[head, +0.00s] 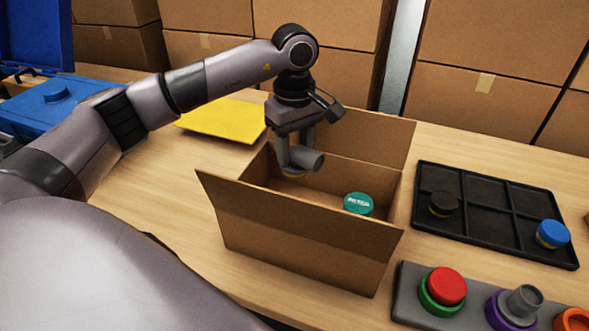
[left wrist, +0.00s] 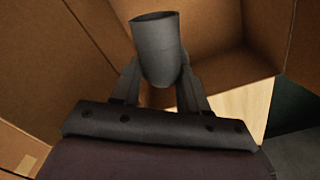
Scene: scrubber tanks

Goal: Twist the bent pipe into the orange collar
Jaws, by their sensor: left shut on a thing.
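My left gripper (head: 294,147) is over the open cardboard box, pointing down, and is shut on a grey bent pipe (head: 309,160). The pipe's open end sticks out to the right, and a yellowish band shows at its lower end. In the left wrist view the grey pipe (left wrist: 158,55) stands between the two fingers (left wrist: 160,90). The orange collar (head: 575,320) is at the bottom right corner of the head view, partly cut off, on the grey base. My right gripper is not in view.
The cardboard box (head: 300,240) has raised flaps and holds a green-topped part (head: 358,203). A black divided tray (head: 482,210) holds a black part (head: 442,204) and a blue one (head: 552,233). The grey base (head: 410,290) bears a red cap (head: 447,286) and a purple collar (head: 500,312).

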